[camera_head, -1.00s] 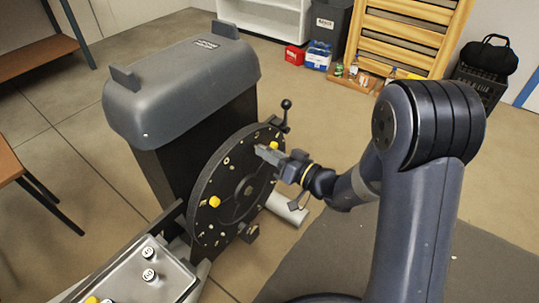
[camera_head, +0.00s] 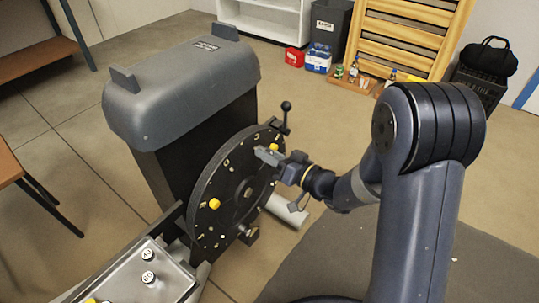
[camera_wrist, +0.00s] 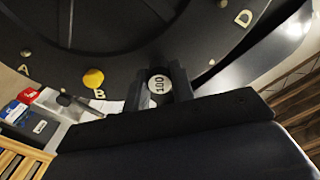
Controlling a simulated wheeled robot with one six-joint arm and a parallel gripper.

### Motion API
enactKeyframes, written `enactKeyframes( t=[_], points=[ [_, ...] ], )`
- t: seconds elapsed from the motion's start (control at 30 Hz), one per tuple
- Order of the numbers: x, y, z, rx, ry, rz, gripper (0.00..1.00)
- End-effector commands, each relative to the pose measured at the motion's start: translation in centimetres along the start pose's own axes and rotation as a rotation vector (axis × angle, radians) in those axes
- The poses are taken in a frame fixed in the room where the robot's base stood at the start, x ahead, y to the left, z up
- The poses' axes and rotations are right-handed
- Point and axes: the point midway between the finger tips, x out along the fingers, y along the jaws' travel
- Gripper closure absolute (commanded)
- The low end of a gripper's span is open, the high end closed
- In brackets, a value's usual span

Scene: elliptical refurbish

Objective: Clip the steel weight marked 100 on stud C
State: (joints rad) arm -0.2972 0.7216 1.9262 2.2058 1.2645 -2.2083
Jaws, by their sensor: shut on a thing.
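The steel weight marked 100 (camera_wrist: 158,85) is held between the jaws of my gripper (camera_wrist: 163,84), its marked face showing in the wrist view. In the head view my gripper (camera_head: 268,156) is at the right part of the dark round disc (camera_head: 232,180). In the wrist view the disc face (camera_wrist: 130,40) carries the letters A, B and D. A yellow knob (camera_wrist: 93,77) sits beside letter B. No letter C shows; my gripper covers the disc between B and D. I cannot tell whether the weight touches the disc.
The disc is on a grey-hooded machine (camera_head: 185,85). A metal tray (camera_head: 175,280) at lower left holds weights marked 40 (camera_head: 148,254) and 60 (camera_head: 149,278). A lever with a black ball (camera_head: 286,106) stands at the disc's upper edge. A pale cylinder (camera_head: 287,210) lies behind the disc.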

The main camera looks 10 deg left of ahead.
Motion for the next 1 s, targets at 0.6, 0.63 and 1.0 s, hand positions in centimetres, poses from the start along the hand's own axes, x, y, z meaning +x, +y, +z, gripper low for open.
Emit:
enactKeyframes(
  t=[0.6,0.63,1.0],
  points=[
    [0.77,0.01,0.01,-0.001,0.001,-0.001,1.00],
    [0.80,0.00,0.01,-0.001,0.001,-0.001,1.00],
    [1.04,-0.02,-0.03,-0.001,0.001,-0.001,0.75]
  ],
)
